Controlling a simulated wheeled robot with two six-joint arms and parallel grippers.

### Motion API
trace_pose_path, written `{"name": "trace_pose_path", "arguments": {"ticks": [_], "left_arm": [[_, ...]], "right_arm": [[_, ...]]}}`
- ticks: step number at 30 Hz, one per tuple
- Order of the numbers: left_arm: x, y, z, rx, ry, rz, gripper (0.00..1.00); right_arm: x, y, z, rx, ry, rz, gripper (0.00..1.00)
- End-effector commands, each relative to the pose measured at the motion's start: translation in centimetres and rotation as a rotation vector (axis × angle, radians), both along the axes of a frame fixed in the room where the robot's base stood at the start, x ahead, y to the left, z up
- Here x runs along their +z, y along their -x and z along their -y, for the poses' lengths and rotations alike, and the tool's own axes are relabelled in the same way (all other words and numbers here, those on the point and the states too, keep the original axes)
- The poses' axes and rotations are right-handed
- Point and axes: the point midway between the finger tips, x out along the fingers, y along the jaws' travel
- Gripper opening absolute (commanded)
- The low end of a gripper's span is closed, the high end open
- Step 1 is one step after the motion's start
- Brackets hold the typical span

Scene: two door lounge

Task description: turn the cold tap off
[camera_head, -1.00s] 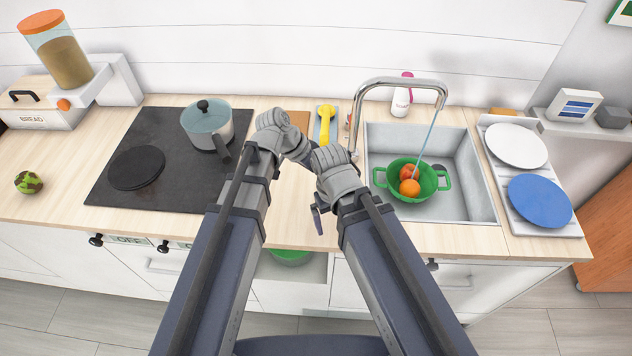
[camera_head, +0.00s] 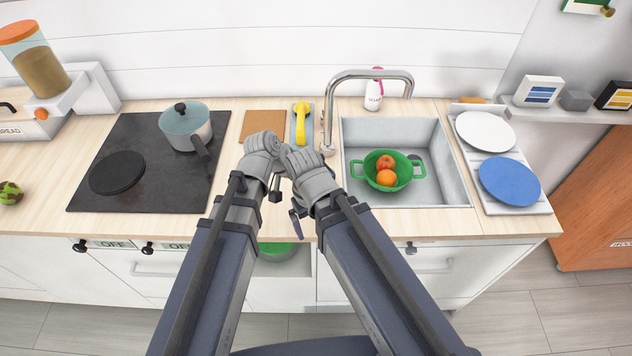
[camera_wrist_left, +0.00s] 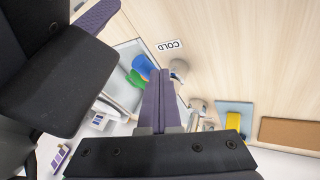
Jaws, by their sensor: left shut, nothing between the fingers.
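In the left wrist view, a metal cold tap knob (camera_wrist_left: 178,68) sits beside a COLD label (camera_wrist_left: 168,46), near the faucet base (camera_wrist_left: 197,106). My left gripper (camera_wrist_left: 161,76) is shut and empty, its fingertips close to the knob in that view. I cannot tell whether they touch. In the head view, my arms hide the knob and the left fingers. My right gripper (camera_head: 297,222) points down near the counter's front edge; its finger opening is unclear.
A green colander (camera_head: 419,171) with red and orange fruit is in the sink. A cooktop (camera_head: 140,180) with a lidded pot (camera_head: 184,128) lies left. A yellow-handled brush (camera_head: 301,122) lies behind my wrists. Plates (camera_head: 508,181) are at the right.

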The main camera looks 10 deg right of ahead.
Motion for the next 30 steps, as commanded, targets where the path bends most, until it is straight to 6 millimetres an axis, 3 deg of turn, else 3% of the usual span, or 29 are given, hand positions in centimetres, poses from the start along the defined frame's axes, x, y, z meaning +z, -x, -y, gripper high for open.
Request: {"name": "trace_pose_path", "arguments": {"ticks": [20, 30], "left_arm": [[0.1, 0.0, 0.0, -0.002, 0.000, -0.001, 0.00], [2.7, 0.5, -1.4, 0.000, 0.000, 0.001, 0.00]], "right_arm": [[0.1, 0.0, 0.0, 0.000, 0.000, 0.000, 1.00], [2.7, 0.0, 0.0, 0.001, 0.000, 0.000, 1.00]]}}
